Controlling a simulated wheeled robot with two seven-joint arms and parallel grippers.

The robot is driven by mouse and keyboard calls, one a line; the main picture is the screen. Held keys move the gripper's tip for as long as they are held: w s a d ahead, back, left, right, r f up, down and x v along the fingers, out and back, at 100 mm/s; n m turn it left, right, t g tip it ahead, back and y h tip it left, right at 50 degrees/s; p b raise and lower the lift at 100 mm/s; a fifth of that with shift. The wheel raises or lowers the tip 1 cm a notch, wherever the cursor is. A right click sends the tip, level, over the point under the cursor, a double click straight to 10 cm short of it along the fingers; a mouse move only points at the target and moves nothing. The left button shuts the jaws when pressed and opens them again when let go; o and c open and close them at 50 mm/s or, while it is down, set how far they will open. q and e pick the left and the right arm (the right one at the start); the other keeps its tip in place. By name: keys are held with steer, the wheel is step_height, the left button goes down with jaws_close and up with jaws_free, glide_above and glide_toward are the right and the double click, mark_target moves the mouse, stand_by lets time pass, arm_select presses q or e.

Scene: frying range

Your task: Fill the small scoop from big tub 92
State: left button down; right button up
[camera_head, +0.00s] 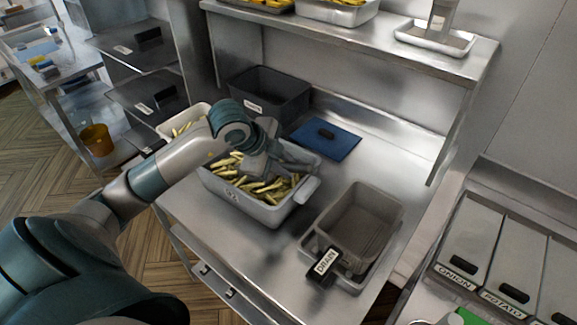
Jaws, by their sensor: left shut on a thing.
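My left arm reaches in from the left, and my left gripper (283,160) is low over the back of this tub. It is shut on the small scoop, which is mostly hidden by the arm and the tub's contents; I cannot tell how full it is. A second light tub (184,117) with fries stands behind my arm. My right gripper is out of view.
An empty grey container labelled DRAIN (358,222) stands right of the tub. A dark bin (268,93) and a blue mat (325,138) lie behind. A shelf (350,43) with trays overhangs the back. Lidded bins (468,240) stand at right. Counter beside the mat is clear.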

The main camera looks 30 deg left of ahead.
arm_select(q)
steer(key=shift+w+a+f+b, duration=0.1)
steer(key=shift+a+b, duration=0.4)
steer(key=shift+a, duration=1.5)
steer(key=shift+a+f+b, duration=0.1)
steer(key=shift+a+b, duration=0.35)
steer(key=shift+a, duration=1.5)
steer(key=shift+d+r+m+y+p, duration=0.15)
steer(key=shift+d+r+y+p, duration=0.3)
steer(key=shift+r+p, duration=0.35)
steer(key=shift+d+r+m+y+p, duration=0.2)
steer(key=shift+d+r+y+p, duration=0.25)
steer(key=shift+r+p, duration=0.4)
steer(key=shift+d+r+m+y+p, duration=0.15)
steer(key=shift+d+r+y+p, duration=0.3)
steer(key=shift+r+p, duration=0.35)
steer(key=shift+d+r+y+p, duration=0.2)
steer(key=shift+d+r+y, duration=0.05)
steer(key=shift+d, duration=0.3)
steer(key=shift+d+r+y+p, duration=0.15)
steer(key=shift+d+r+y, duration=0.1)
steer(key=shift+d, duration=0.3)
steer(key=shift+d+r+y+p, duration=0.2)
steer(key=shift+d+y, duration=0.05)
steer(key=shift+d, duration=0.3)
steer(key=shift+d, duration=0.1)
